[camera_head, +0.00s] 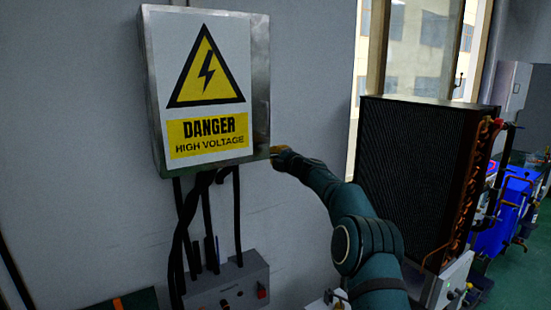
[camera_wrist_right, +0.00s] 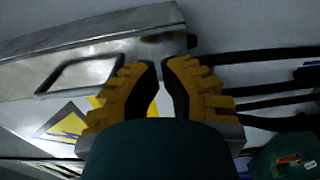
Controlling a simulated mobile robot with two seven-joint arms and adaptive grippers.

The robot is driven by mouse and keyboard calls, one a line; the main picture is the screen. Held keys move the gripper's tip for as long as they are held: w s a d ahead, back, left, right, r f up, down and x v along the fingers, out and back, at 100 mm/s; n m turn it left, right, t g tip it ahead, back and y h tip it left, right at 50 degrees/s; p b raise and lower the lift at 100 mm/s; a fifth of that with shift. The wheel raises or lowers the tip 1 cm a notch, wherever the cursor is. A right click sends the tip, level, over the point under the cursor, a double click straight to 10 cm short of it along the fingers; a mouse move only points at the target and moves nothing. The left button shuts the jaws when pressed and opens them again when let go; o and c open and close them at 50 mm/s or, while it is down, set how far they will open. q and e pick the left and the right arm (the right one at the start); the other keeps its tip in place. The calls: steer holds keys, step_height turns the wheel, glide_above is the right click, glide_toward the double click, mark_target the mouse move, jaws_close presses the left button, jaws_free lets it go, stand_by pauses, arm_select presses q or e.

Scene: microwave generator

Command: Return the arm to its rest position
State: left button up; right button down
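My right arm comes in from the lower right in the head view. Its right gripper (camera_head: 281,153) is at the lower right corner of the metal high-voltage box (camera_head: 262,85); the fingers are small and partly hidden there. In the right wrist view, the yellow fingers of the right gripper (camera_wrist_right: 160,64) are a little apart, with a narrow gap and nothing seen between them. My left gripper is in neither view.
Black cables (camera_head: 206,215) hang from the box to a grey control box (camera_head: 228,285) with knobs. A black finned radiator (camera_head: 410,160) with copper pipes stands right, close by my right arm. Blue equipment (camera_head: 510,205) is farther right. Bare wall (camera_head: 310,70) lies between box and window.

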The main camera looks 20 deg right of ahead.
steer(key=s+d, duration=0.5)
steer(key=d, duration=0.2)
steer(key=shift+d+f+b, duration=0.15)
steer(key=shift+d+b, duration=0.1)
steer(key=shift+b, duration=0.05)
steer(key=s+a+f+m+g+b, duration=0.15)
steer(key=a+f+m, duration=0.5)
steer(key=f, duration=0.75)
steer(key=s+a+f+m+g, duration=0.35)
steer(key=a+f, duration=0.55)
steer(key=f, duration=0.5)
steer(key=s+a+f+m+g+b, duration=0.1)
steer(key=s+a+f+m+g, duration=0.15)
steer(key=s+a+f, duration=0.45)
steer(key=s+a+f+m+g, duration=0.1)
steer(key=s+a+f+m, duration=0.35)
steer(key=f, duration=0.35)
steer(key=s+a+f+m+g, duration=0.2)
steer(key=s+a+f+g, duration=0.1)
steer(key=s, duration=1.1)
steer(key=s+a+f+m+g+y+b, duration=0.1)
steer(key=s+a+f+g, duration=0.3)
steer(key=s, duration=1)
step_height(320, 180, down, 2)
steer(key=shift+s+a+f+m+b, duration=0.25)
steer(key=shift+a+m, duration=0.45)
steer(key=shift+a, duration=0.45)
